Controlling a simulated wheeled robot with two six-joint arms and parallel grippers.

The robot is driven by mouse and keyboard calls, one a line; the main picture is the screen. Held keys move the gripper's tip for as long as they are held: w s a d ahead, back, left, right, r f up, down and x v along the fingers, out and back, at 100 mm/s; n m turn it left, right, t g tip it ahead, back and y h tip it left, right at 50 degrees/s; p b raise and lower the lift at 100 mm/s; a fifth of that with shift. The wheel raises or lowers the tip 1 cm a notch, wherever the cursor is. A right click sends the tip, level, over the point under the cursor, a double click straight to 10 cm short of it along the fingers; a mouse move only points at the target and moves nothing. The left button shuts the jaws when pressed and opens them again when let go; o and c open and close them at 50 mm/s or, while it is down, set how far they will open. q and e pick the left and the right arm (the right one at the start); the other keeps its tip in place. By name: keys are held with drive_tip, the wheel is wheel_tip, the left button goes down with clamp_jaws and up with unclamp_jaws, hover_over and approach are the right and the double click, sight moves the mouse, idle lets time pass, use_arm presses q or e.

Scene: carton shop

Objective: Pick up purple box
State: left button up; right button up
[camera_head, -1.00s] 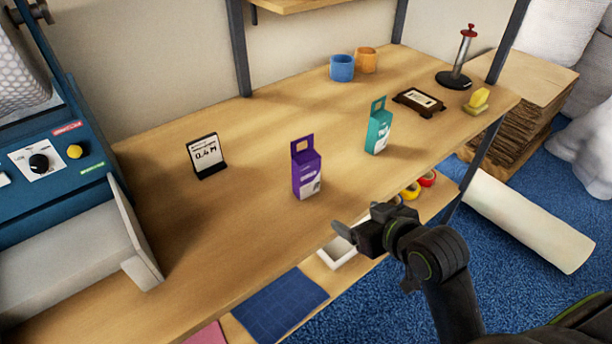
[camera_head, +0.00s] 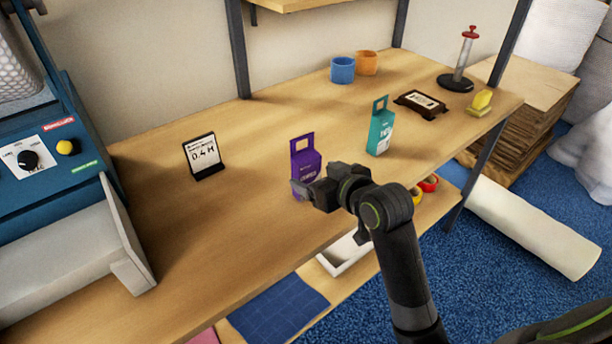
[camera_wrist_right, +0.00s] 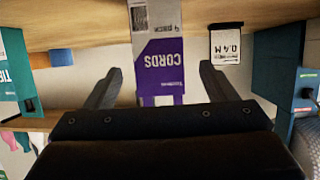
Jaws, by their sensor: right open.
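The purple box (camera_head: 306,164) stands upright on the wooden table, with a hang tab with a cut-out at its top. My right gripper (camera_head: 306,190) is in front of it and covers its lower part in the head view. In the right wrist view, the purple box (camera_wrist_right: 160,60) appears upside down, with the word "CORDS" on it. It shows between the two spread fingers of my right gripper (camera_wrist_right: 157,88), which is open and empty. I cannot tell whether the fingers reach around the box. My left gripper is not in view.
A teal box (camera_head: 380,132) stands right of the purple one. A small sign (camera_head: 201,156) stands to the left, near a blue machine (camera_head: 50,165). Blue (camera_head: 342,70) and orange (camera_head: 367,62) rolls sit at the back. The table between sign and purple box is clear.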

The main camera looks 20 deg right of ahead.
sight(302, 169)
drive_tip(key=shift+x, duration=3.45)
drive_tip(key=shift+d, duration=0.1)
drive_tip(key=c, duration=1.1)
wheel_tip(302, 169, up, 10)
drive_tip(key=shift+r+p, duration=0.1)
drive_tip(key=shift+p, duration=0.4)
